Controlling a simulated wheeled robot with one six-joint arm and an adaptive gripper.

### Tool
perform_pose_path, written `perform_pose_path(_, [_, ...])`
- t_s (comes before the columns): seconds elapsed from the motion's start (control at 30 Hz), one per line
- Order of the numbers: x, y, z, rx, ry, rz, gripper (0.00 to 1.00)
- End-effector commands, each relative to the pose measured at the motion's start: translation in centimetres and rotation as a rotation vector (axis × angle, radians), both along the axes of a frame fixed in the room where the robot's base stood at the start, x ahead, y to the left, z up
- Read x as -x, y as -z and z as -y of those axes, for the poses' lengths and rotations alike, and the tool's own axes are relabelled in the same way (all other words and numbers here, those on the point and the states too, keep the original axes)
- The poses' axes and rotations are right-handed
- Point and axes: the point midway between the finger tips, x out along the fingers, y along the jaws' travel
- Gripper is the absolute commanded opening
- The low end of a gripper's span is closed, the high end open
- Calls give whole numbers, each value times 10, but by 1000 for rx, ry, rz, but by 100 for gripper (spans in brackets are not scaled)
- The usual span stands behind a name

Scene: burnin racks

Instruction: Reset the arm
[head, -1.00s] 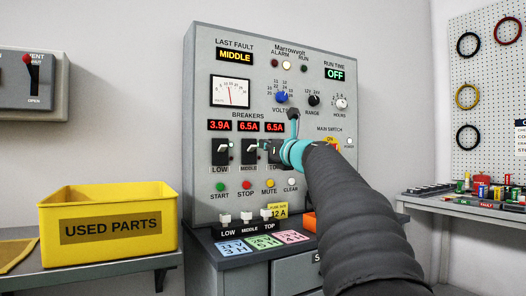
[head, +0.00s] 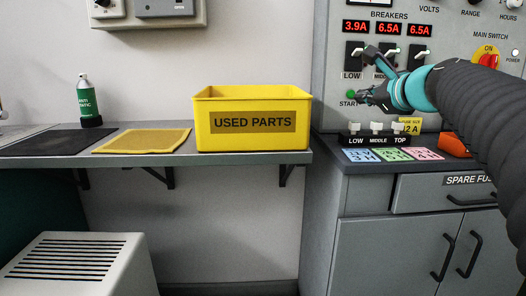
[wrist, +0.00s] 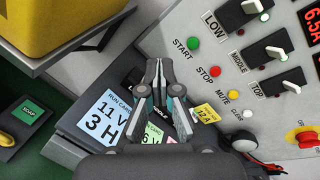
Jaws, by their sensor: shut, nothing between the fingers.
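My gripper (head: 364,96) is shut and empty. In the head view it points left in front of the lower part of the grey control panel (head: 334,112), near the green START button (head: 350,95). In the wrist view my gripper (wrist: 158,66) shows its fingertips together over the shelf with the run cards, and nothing is between them. My arm reaches in from the right edge of the head view and hides part of the panel, including some of its buttons.
A yellow USED PARTS bin (head: 252,140) stands on the grey shelf left of the panel. A yellow mat (head: 143,140), a dark mat (head: 55,141) and a green bottle (head: 88,104) lie or stand further left. The fuse ledge and coloured run cards (head: 372,156) sit below my gripper.

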Motion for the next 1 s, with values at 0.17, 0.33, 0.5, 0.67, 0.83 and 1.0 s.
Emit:
perform_pose_path(0.17, [68, 80, -59, 501, -223, -106, 0])
perform_pose_path(0.33, [141, 158, -90, 958, -491, -171, 0])
perform_pose_path(0.5, [217, 236, -99, 1386, -812, -203, 0])
perform_pose_path(0.67, [274, 293, -92, 1694, -1088, -203, 0])
perform_pose_path(0.83, [304, 323, -83, 1860, -1260, -196, 0])
perform_pose_path(1.0, [309, 329, -81, 1892, -1295, -195, 0])
